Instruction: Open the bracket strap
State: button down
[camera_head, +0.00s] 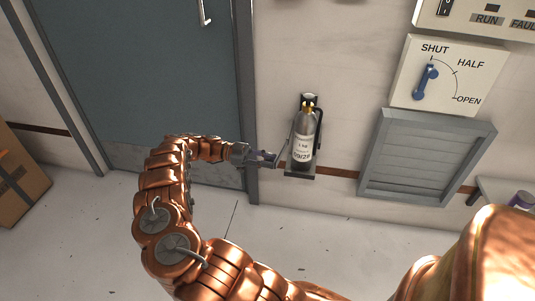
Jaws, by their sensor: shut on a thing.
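A grey extinguisher (303,148) with a white label and a brass-coloured top stands upright in a dark wall bracket (299,175) right of the door. The bracket strap (285,147) shows only as a thin piece at the bottle's left side; its shape is too small to make out fully. My gripper (271,160) reaches in from the left at the height of the bottle's lower half. Its fingers are shut on the strap's end, just left of the bottle. The fingertips are small here, and the exact grip is hard to see.
A blue-grey door (150,75) and its frame stand left of the bracket. A louvred grey vent (425,158) and a SHUT/HALF/OPEN panel with a blue handle (426,80) are to the right. A cardboard box (22,180) sits far left. The floor below the bracket is clear.

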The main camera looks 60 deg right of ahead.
jog(key=shift+d+y+p, duration=0.1)
jog(key=shift+y+p, duration=0.2)
jog(key=shift+w, duration=0.1)
jog(key=c, duration=1)
grip_release()
jog(key=shift+r, duration=0.1)
